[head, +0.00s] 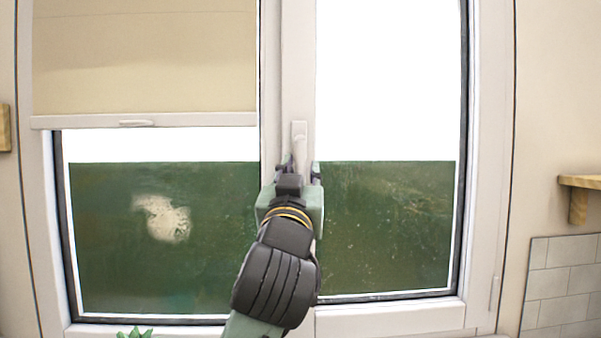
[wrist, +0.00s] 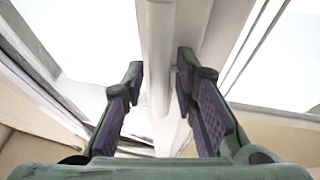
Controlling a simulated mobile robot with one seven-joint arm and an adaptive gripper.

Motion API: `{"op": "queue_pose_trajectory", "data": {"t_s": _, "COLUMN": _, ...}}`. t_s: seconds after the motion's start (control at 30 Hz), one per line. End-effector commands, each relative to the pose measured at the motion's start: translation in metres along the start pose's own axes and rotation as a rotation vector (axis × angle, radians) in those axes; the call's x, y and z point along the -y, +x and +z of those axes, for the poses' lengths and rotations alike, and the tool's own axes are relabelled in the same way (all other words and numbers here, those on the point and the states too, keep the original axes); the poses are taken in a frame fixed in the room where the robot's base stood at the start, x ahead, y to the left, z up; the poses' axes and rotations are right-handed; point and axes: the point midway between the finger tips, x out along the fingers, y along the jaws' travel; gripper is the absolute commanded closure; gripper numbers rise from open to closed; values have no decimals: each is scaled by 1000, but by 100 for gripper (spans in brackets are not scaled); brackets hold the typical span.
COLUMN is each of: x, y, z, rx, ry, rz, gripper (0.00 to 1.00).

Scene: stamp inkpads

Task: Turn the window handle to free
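The window handle (head: 299,132) is pale and points straight down on the middle frame post in the head view. My gripper (head: 299,168) is in front of the post, at the handle's lower part, and hides its lower end. In the wrist view the handle (wrist: 158,50) runs down between the two purple-padded fingers of my gripper (wrist: 160,75). The fingers are open, with a gap to the handle on each side. I cannot tell how deep the handle sits between them.
A beige roller blind (head: 145,60) covers the top of the left pane. The right pane (head: 385,80) is uncovered. A wooden shelf (head: 580,183) is on the right wall above grey tiles (head: 562,285). A green plant tip (head: 134,333) shows at the bottom left.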

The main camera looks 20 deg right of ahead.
Motion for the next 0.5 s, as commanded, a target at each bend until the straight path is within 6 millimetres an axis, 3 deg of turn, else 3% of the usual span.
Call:
{"op": "queue_pose_trajectory", "data": {"t_s": 0.33, "x": 0, "y": 0, "z": 0, "rx": 0, "ry": 0, "rz": 0, "gripper": 99}}
{"op": "queue_pose_trajectory", "data": {"t_s": 0.5, "x": 0, "y": 0, "z": 0, "rx": 0, "ry": 0, "rz": 0, "gripper": 100}}
